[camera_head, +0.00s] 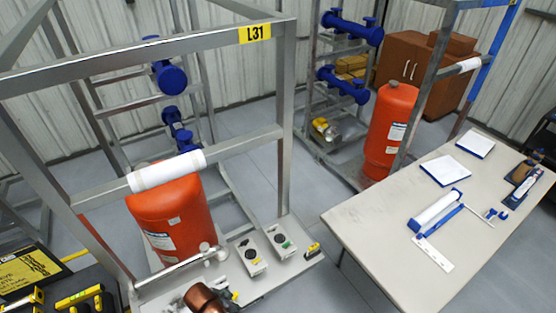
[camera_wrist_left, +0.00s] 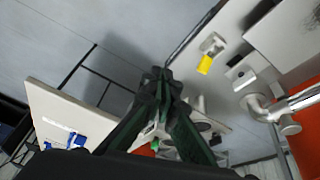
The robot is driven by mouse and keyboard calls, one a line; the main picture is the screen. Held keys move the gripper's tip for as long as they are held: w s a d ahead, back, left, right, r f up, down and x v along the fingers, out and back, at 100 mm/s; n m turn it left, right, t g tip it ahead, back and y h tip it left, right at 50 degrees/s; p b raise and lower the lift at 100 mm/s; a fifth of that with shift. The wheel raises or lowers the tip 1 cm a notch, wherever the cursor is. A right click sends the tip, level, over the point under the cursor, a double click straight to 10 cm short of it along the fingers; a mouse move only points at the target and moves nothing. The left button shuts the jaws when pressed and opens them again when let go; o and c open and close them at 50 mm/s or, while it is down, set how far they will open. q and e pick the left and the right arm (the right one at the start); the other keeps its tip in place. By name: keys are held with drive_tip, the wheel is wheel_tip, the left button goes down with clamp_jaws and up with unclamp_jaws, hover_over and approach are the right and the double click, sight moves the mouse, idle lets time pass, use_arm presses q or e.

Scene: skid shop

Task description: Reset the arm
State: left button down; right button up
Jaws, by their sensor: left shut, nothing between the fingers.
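My left gripper (camera_wrist_left: 160,85) shows in the left wrist view, its dark fingers angled together and meeting at the tips. It is shut and empty. I cannot make out either gripper in the head view. Near the fingers in the left wrist view are the skid's metal base plate and a pale pipe fitting (camera_wrist_left: 262,108) at the right. A yellow-tagged fitting (camera_wrist_left: 208,55) lies up and right of the fingertips. My right gripper is not in view.
A metal skid frame (camera_head: 140,63) marked L31 stands at the left, with an orange tank (camera_head: 172,215) inside it. A grey table (camera_head: 375,218) stands at the right, holding papers (camera_head: 445,170) and a blue-and-white tool (camera_head: 436,208). Grey floor (camera_head: 300,165) shows between them.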

use_arm(q)
drive_tip(key=s+a+r+n+t+y, duration=0.1)
drive_tip(key=s+a+r+n+y, duration=0.2)
drive_tip(key=s+a, duration=0.55)
drive_tip(key=s+a+r+n+y, duration=0.15)
drive_tip(key=s+a+n, duration=0.4)
drive_tip(key=a, duration=0.65)
wheel_tip(320, 180, down, 40)
drive_tip(key=s+d+m+g+h+b, duration=0.1)
drive_tip(key=d+b, duration=0.1)
drive_tip(key=b, duration=1)
drive_tip(key=s+f+b, duration=0.3)
drive_tip(key=s+f, duration=0.4)
drive_tip(key=f, duration=0.3)
drive_tip(key=s+f+g+b, duration=0.1)
drive_tip(key=s+f+b, duration=0.3)
drive_tip(key=f, duration=0.5)
drive_tip(key=s+f+b, duration=0.4)
drive_tip(key=s+f, duration=0.5)
drive_tip(key=f, duration=0.1)
drive_tip(key=shift+s+f+m+g, duration=0.3)
drive_tip(key=shift+m, duration=0.15)
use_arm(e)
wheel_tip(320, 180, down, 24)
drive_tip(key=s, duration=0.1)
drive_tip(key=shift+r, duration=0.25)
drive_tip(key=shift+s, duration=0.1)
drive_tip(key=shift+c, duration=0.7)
